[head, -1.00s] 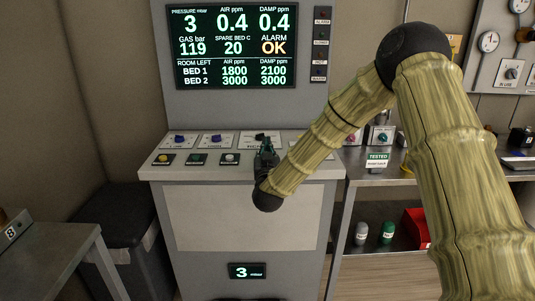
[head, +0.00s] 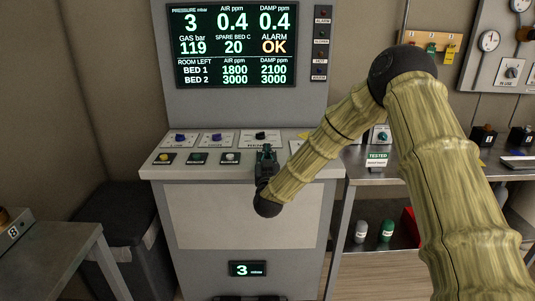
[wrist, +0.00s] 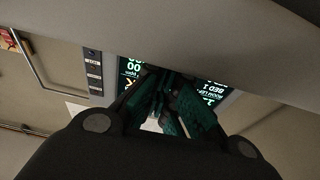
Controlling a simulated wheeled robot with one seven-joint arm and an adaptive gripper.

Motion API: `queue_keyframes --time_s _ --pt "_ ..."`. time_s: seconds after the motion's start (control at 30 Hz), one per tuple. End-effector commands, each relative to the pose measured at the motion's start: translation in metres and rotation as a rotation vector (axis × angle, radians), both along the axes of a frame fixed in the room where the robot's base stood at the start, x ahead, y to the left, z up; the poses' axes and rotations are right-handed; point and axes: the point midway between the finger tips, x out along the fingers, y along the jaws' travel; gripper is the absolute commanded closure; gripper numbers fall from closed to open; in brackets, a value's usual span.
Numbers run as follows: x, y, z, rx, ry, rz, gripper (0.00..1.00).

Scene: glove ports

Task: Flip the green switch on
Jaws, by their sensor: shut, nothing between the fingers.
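A small green control (head: 197,158) sits on a dark plate in the front row of the grey console's sloped top, between a yellow one (head: 164,158) and a white one (head: 230,157). It is too small to tell its position. My gripper (head: 266,150) is over the right part of the console top, to the right of the white control and apart from the green one. Its fingers are shut and empty. It hides part of the console behind it. In the wrist view the dark teal fingers (wrist: 168,105) are close together, with the display behind; no green control is recognisable there.
Behind the front row are a blue knob (head: 180,138), a purple knob (head: 215,138) and a black knob (head: 260,135). The display (head: 233,45) stands upright above them. A metal bench (head: 385,175) with bottles below stands right. A table (head: 50,245) is at lower left.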

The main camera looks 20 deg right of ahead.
Motion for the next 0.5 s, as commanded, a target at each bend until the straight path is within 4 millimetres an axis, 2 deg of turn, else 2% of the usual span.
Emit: queue_keyframes --time_s 0.17,0.5 --pt "-0.0018 0.0016 -0.0105 -0.001 0.000 0.002 1.00" --pt "-0.0019 0.0016 -0.0022 0.000 0.000 0.001 1.00"
